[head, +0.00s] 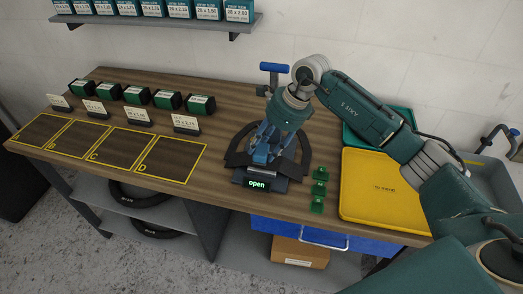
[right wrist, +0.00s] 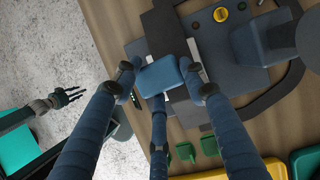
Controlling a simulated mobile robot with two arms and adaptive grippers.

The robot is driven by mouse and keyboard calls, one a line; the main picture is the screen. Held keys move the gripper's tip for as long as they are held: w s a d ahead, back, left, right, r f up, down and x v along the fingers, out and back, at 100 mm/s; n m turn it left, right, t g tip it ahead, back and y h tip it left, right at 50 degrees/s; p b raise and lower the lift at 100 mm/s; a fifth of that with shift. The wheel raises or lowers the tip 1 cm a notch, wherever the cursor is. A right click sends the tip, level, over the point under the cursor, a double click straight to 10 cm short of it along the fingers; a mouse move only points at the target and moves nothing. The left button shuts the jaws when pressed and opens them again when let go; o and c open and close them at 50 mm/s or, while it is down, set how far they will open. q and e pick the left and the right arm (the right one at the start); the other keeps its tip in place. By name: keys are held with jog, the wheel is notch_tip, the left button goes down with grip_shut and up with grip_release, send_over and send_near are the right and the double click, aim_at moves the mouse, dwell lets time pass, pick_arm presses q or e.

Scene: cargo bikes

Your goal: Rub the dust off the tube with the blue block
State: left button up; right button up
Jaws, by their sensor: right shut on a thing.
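My right gripper (head: 262,158) is low over the stand on the bench and points down. In the right wrist view its blue-grey fingers (right wrist: 163,80) are shut on the blue block (right wrist: 160,75). The block is over the dark tube (right wrist: 163,32); I cannot tell if they touch. The tube (head: 237,148) curves around the stand, partly hidden by my gripper. Pale patches (right wrist: 195,55) show beside the block; I cannot tell whether they are dust. My left gripper (right wrist: 70,97) shows small in the right wrist view, fingers apart, empty, away from the bench.
The stand's display (head: 257,184) reads "open". Several green pieces (head: 319,188) lie right of it, then a yellow tray (head: 380,190) and a green tray (head: 365,130). Yellow-outlined squares (head: 170,160), cards and green boxes (head: 200,103) fill the left. A blue-handled post (head: 273,68) rises behind.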

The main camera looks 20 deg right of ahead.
jog(key=shift+d+r, duration=0.1)
jog(key=shift+r, duration=0.5)
jog(key=shift+r+p, duration=0.55)
jog(key=shift+r, duration=0.25)
jog(key=shift+r+p, duration=0.35)
jog(key=shift+r, duration=0.6)
pick_arm(q)
jog(key=shift+s+a+r, duration=0.2)
jog(key=shift+s+r, duration=0.05)
jog(key=shift+r, duration=0.3)
jog(key=shift+s+a+r, duration=0.15)
jog(key=shift+s+r, duration=0.05)
jog(key=shift+r, duration=0.3)
jog(key=shift+w+f, duration=0.1)
